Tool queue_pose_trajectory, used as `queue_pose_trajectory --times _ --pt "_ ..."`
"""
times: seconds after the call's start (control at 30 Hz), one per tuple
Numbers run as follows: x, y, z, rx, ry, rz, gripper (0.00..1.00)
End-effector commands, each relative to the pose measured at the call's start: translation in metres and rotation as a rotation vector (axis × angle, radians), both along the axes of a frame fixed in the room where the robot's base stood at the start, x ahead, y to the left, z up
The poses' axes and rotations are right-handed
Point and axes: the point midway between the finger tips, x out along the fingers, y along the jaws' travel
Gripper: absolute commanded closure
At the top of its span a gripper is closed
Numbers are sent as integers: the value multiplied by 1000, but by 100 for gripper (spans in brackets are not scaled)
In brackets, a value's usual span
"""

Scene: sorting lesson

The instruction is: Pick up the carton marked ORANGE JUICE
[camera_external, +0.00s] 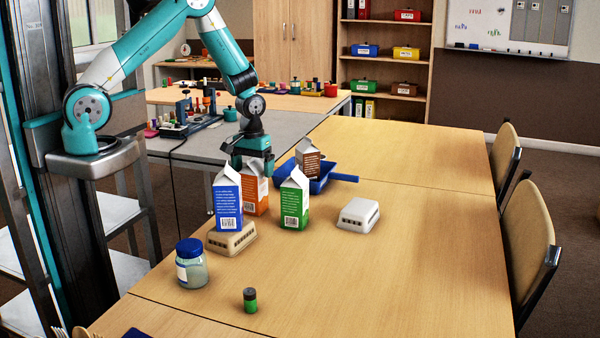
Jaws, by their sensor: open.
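An orange-and-white carton (252,194) stands upright on the table, partly hidden behind a blue-and-white carton (227,202). A green-and-white carton (294,205) stands to its right, and a brown-and-white carton (308,160) stands farther back at a blue tray (320,184). The print on the cartons is too small to read, so I cannot tell which is marked ORANGE JUICE. My gripper (252,163) points down at the top of the orange carton, with its jaws open. Whether the fingers touch the carton is hard to tell.
The blue carton is on a beige slotted box (232,239), close in front of the orange one. A white slotted box (358,215) lies to the right. A blue-lidded jar (191,265) and a small green-and-black cylinder (250,300) are nearer. The table's right side is clear.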

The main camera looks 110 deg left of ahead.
Motion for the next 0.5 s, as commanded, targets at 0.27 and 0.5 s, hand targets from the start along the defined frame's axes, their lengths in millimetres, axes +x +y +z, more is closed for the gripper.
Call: queue_pose_trajectory --times 0.27,0.5 --pt "0 0 0 0 0 0 55" --pt "0 0 0 -1 0 0 69"
